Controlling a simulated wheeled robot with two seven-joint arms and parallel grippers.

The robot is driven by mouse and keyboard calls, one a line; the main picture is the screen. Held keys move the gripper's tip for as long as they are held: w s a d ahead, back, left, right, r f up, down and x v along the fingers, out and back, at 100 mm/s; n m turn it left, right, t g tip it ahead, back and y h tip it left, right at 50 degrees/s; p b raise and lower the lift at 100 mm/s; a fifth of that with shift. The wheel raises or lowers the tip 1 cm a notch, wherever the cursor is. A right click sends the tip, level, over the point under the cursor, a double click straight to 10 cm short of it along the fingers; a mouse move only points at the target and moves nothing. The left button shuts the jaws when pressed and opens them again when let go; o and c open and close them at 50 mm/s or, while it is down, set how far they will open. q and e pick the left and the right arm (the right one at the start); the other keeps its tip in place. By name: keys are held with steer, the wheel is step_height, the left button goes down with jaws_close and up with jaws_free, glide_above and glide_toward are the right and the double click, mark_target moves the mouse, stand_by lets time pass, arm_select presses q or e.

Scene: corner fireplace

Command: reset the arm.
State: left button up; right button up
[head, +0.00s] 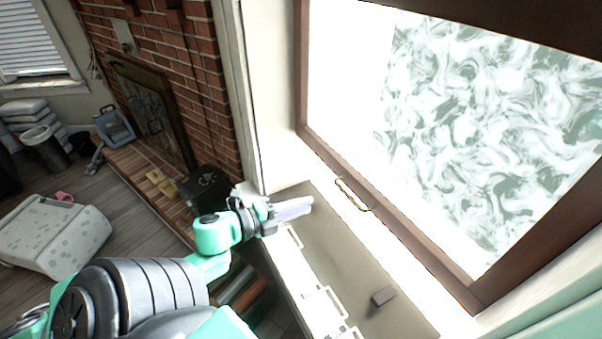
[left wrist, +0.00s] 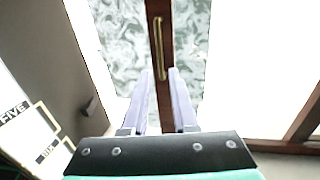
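My left arm comes in from the left in the head view. Its gripper (head: 306,207) is over the near part of a pale ledge, below and to the left of a brown-framed window. In the left wrist view the two pale lilac fingers of the left gripper (left wrist: 160,72) stand apart with nothing gripped between them. A brass handle (left wrist: 157,48) on the brown frame lies beyond the fingertips there; it also shows in the head view (head: 352,195), apart from the gripper. My right gripper is not in view.
The window frame (head: 400,222) borders the ledge (head: 340,240), which bears a small dark block (head: 383,296). A brick fireplace (head: 190,80), a black box (head: 205,188) and a spotted white container (head: 55,237) are to the left. Some wood floor (head: 125,245) is bare.

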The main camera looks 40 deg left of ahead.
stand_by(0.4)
arm_select(q)
steer(key=s+a+f+n+g+y+b, duration=0.1)
steer(key=s+a+f+n+g+y, duration=0.2)
steer(key=f, duration=0.7)
steer(key=s+a+f+n+y, duration=0.1)
steer(key=s+a+f+n, duration=0.3)
steer(key=f, duration=0.7)
steer(key=s+a+f+n+g+y+b, duration=0.1)
steer(key=s+a+f+n+g+y, duration=0.1)
steer(key=f+n, duration=0.6)
steer(key=s+d+f+n+g, duration=0.2)
steer(key=s+d+f+g, duration=0.2)
steer(key=s+d+f, duration=0.3)
steer(key=s+d+f+n+g+h+b, duration=0.1)
steer(key=s+d+f+n+g, duration=0.1)
steer(key=s+d+f+g, duration=0.2)
steer(key=s+d+f, duration=0.3)
steer(key=s+f, duration=0.5)
steer(key=f, duration=0.4)
steer(key=shift+s+g, duration=0.3)
steer(key=shift+g, duration=0.1)
